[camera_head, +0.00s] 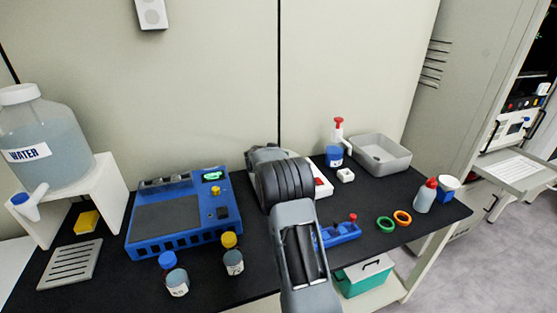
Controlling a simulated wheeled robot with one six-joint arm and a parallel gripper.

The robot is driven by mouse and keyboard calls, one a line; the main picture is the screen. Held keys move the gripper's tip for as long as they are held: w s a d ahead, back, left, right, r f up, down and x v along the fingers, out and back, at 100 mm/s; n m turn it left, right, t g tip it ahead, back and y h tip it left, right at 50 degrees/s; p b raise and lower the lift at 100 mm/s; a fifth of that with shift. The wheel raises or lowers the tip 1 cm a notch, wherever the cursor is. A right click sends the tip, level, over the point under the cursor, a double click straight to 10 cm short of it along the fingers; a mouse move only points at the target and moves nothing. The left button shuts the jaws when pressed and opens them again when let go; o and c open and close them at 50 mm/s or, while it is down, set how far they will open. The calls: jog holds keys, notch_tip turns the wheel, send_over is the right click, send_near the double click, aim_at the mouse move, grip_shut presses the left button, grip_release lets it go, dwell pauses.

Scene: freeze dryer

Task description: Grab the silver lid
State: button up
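I see no plainly silver lid that I can make out for certain. A teal box (352,287) stands on the lower shelf under the right part of the bench, with a pale grey, flat lid (366,270) on top that has a small dark handle. The bench edge and my arm cover part of this box. My grey arm rises from the bottom centre over the bench and hides what lies behind it. My gripper's fingers do not show.
The black bench (385,243) holds a blue device (172,219), capped jars (177,281), a blue rack (340,234), green and orange rings (402,217), a squeeze bottle (426,197) and a grey tray (382,154). A water tank (45,130) stands left. Open floor lies right.

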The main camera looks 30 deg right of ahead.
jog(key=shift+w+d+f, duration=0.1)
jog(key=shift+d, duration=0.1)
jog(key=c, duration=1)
